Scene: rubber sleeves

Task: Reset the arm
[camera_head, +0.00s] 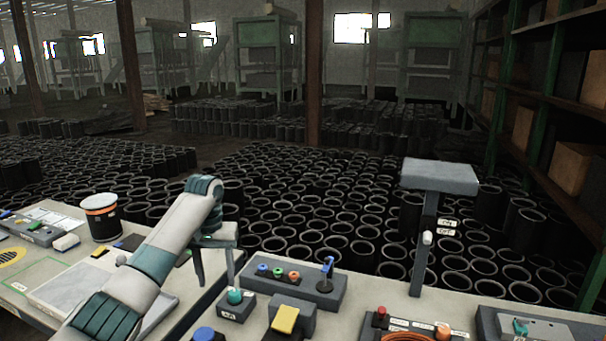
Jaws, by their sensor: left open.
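My left arm (155,257) comes in from the lower left, white with teal bands. My left gripper (214,276) points down at the arm's end, with its two dark fingers apart and nothing seen between them. It is over the table's back edge area, just left of a grey block with coloured rings (295,285). My right gripper is not in view.
The white table (370,308) holds a black-and-orange can (101,218), a teal-knobbed box (236,304), a yellow-topped grey block (285,319) and a tall grey stand (438,178). Many black sleeves (300,190) cover the floor behind. Shelves (560,120) stand at right.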

